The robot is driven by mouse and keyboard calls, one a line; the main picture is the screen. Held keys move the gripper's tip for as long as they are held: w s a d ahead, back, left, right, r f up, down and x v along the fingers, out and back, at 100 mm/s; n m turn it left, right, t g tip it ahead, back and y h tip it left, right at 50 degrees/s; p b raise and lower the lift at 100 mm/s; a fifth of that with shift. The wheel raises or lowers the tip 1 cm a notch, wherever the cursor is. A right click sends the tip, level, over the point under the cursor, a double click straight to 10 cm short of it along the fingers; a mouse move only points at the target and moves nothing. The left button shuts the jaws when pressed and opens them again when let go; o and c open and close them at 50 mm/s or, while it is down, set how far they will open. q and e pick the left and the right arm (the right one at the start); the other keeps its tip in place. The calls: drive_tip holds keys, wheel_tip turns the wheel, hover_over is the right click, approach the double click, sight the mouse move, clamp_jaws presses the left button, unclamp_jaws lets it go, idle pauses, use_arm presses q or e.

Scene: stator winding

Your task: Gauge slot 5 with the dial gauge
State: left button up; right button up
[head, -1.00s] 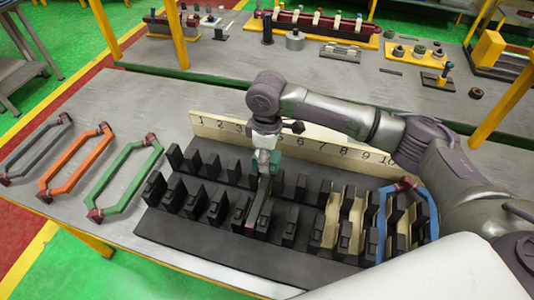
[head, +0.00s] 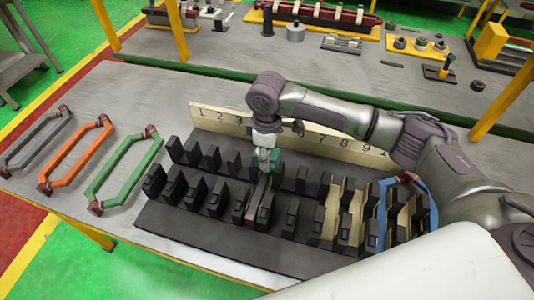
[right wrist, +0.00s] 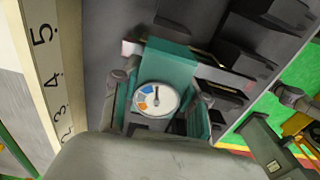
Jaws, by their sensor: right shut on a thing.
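The dial gauge (right wrist: 158,98) has a teal body and a round white face with blue and orange marks. My right gripper (head: 266,150) is shut on it, and its fingers flank the teal body in the right wrist view. In the head view the teal body (head: 270,160) sits low over the black slotted stator board (head: 190,228), with a thin bar running toward the front between black blocks. The pale number strip (right wrist: 45,70) shows 5 nearby; my arm hides its middle numbers in the head view. I cannot tell whether the bar is seated in slot 5.
Grey, orange (head: 76,155) and green (head: 125,170) coils lie left of the board. A blue coil (head: 422,184) and pale slot liners (head: 332,210) are at its right. A second bench (head: 220,50) with parts stands behind.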

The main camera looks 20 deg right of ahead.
drive_tip(key=shift+f, duration=0.15)
idle(0.3)
drive_tip(key=o, duration=1.2)
wheel_tip(320, 180, up, 12)
idle(0.7)
